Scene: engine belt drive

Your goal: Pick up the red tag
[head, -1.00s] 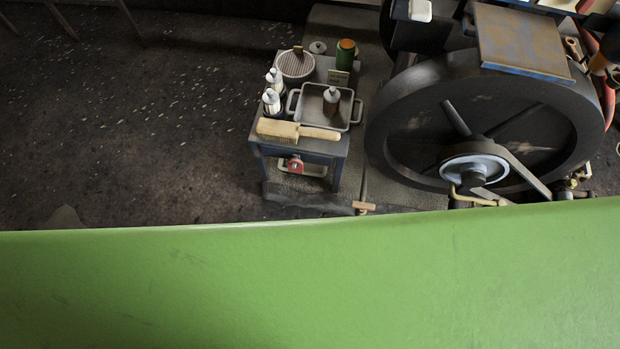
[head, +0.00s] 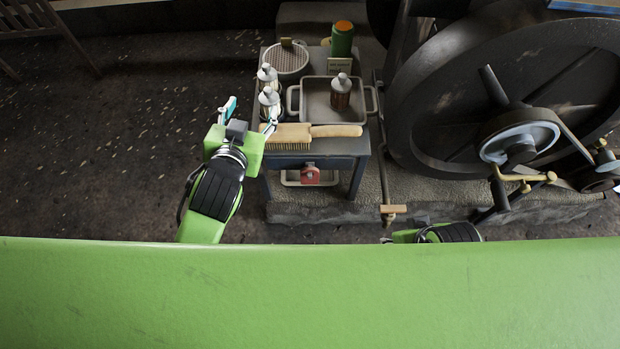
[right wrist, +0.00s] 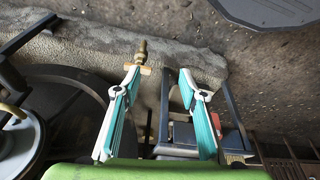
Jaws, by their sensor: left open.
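My left gripper (head: 248,112) is open and empty, left of the table near the brush, and apart from the tag. My right gripper (right wrist: 160,74) has its fingers spread with nothing between them. In the head view only part of my right arm shows, below and right of the table.
The table (head: 352,150) carries a wooden-handled brush (head: 290,134), a metal tray (head: 362,118) with a bottle (head: 340,90), more bottles and a green can (head: 342,38). A pipe with a brass fitting (head: 393,209) runs right of it. A large flywheel (head: 440,150) stands at right.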

